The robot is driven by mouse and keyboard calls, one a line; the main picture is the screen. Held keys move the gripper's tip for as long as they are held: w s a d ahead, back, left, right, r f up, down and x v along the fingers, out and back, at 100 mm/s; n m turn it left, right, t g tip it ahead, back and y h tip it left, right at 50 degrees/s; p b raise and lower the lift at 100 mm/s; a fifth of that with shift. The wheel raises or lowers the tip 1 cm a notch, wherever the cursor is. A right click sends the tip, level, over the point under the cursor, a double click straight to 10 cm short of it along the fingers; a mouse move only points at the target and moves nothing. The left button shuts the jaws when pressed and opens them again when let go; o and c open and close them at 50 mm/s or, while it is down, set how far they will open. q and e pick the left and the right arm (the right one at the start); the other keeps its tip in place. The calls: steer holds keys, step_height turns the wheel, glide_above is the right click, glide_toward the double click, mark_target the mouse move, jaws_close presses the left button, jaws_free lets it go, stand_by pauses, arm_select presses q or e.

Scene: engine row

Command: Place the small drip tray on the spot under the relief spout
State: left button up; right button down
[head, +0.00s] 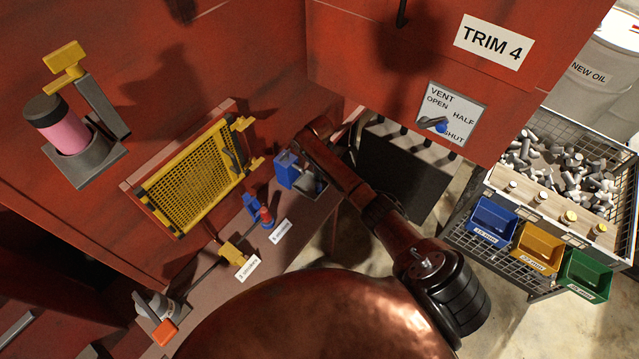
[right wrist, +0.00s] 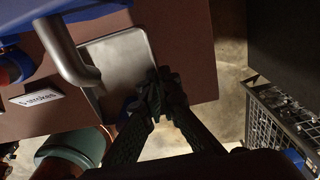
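The small drip tray (right wrist: 122,50) is a flat grey metal square with rounded corners. In the right wrist view it lies level over the red-brown shelf, below and beside the bent grey relief spout (right wrist: 70,52). In the head view the tray (head: 311,188) shows partly beside the blue relief unit (head: 286,170). My right gripper (right wrist: 158,84) has its dark fingers drawn together at the tray's near right edge and looks shut on it. The marked spot is not visible; the tray may cover it. Whether the tray touches the shelf is unclear. My left gripper is not in view.
The shelf (head: 218,278) also carries a small blue and red part (head: 262,216), a yellow block (head: 231,252) and white labels. A yellow mesh guard (head: 195,180) is behind. Colored bins (head: 493,222) and a wire cage of metal parts stand right. The shelf's edge lies close to the tray.

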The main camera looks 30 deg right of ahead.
step_height(320, 180, down, 5)
steer(key=shift+s, duration=0.15)
steer(key=shift+w+f, duration=0.25)
steer(key=shift+f, duration=0.1)
steer(key=shift+f, duration=0.15)
steer(key=c, duration=2.2)
jaws_free()
steer(key=shift+s, duration=0.1)
steer(key=shift+o, duration=0.2)
step_height(320, 180, up, 12)
steer(key=shift+r+p, duration=0.15)
steer(key=shift+p, duration=0.2)
